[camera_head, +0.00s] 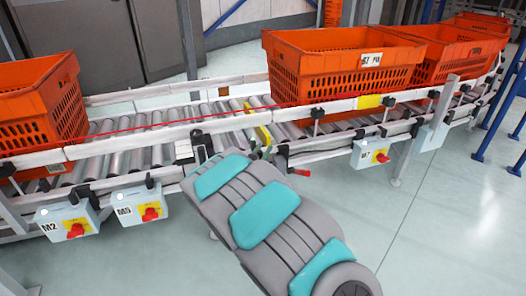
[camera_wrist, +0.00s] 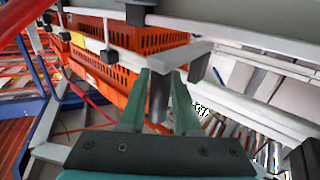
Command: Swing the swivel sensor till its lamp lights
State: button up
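In the wrist view my gripper (camera_wrist: 160,78) has its two green fingers apart. A small grey upright piece (camera_wrist: 158,98) shows between them, below a pale bracket (camera_wrist: 188,55). It may be the swivel sensor, but I cannot be sure. I see no clear contact with the fingers. No lit lamp can be made out.
Orange totes stand on the roller conveyor, at the left (camera_head: 40,105) and right of centre (camera_head: 340,65). Switch boxes with red knobs hang below the near rail, at the left (camera_head: 130,203) and right (camera_head: 365,155). A red lever (camera_head: 298,171) sticks out near my arm. The front floor is clear.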

jog(key=o, duration=0.3)
jog(key=v, duration=0.7)
jog(key=shift+s, duration=0.4)
jog(key=shift+a, duration=0.1)
